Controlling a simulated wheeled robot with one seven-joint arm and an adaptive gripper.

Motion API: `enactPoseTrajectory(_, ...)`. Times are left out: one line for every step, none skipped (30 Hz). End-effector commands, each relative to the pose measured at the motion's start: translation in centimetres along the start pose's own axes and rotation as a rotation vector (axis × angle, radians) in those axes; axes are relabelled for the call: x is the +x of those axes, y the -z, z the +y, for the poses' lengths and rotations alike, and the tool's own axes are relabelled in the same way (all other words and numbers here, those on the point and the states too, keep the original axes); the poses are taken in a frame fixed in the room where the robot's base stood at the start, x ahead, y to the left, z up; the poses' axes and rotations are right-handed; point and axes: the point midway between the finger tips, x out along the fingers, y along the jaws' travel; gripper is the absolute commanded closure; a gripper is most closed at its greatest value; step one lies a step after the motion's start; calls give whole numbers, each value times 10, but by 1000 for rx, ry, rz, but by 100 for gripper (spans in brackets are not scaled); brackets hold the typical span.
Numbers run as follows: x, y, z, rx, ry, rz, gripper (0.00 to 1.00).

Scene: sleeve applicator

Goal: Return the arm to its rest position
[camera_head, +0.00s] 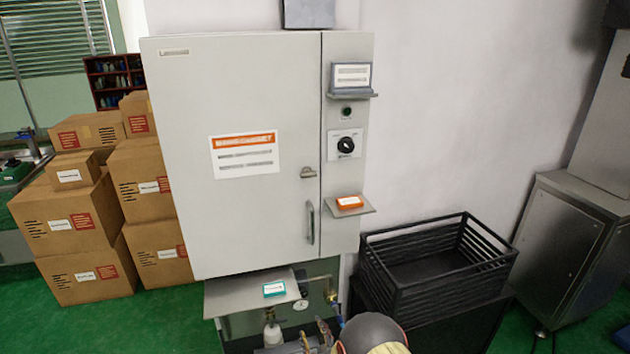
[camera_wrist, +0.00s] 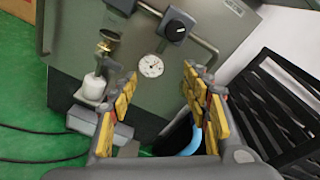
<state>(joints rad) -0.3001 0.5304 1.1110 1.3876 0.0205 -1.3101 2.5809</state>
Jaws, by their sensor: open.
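My gripper (camera_wrist: 158,95) shows in the wrist view with its two yellow-padded fingers spread apart and nothing between them. Beyond the fingers are a round gauge (camera_wrist: 151,66) and a black knob on a box. In the head view my gripper (camera_head: 318,335) is low at the bottom edge, partly cut off, in front of the lower part of the grey cabinet (camera_head: 240,230). The cabinet door is shut.
A black slatted crate (camera_head: 440,262) stands right of the cabinet, close to my arm. A shelf with a teal-labelled item (camera_head: 274,289) juts out below the door. An orange item (camera_head: 349,202) lies on a small side ledge. Cardboard boxes (camera_head: 75,225) are stacked at left.

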Motion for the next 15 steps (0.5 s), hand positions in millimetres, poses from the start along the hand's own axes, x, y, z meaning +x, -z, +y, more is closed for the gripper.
enactPoseTrajectory(-4, 19, 12, -100, -44, 62, 52)
enactPoseTrajectory(-9, 31, 20, -166, -77, 102, 52)
enactPoseTrajectory(-16, 48, 30, -252, -126, 152, 52)
enactPoseTrajectory(-22, 59, 37, -317, -165, 187, 52)
enactPoseTrajectory(-28, 69, 44, -382, -207, 220, 52)
enactPoseTrajectory(-36, 82, 52, -467, -266, 258, 52)
enactPoseTrajectory(-42, 90, 56, -529, -312, 284, 52)
enactPoseTrajectory(-47, 95, 60, -592, -357, 304, 52)
enactPoseTrajectory(-56, 101, 64, -674, -420, 327, 52)
enactPoseTrajectory(-61, 104, 65, -735, -468, 340, 52)
enactPoseTrajectory(-68, 106, 66, -795, -517, 352, 52)
enactPoseTrajectory(-76, 106, 65, -873, -582, 361, 52)
enactPoseTrajectory(-82, 106, 64, -930, -634, 367, 52)
enactPoseTrajectory(-89, 105, 62, -986, -684, 368, 52)
enactPoseTrajectory(-98, 102, 58, -1060, -753, 366, 52)
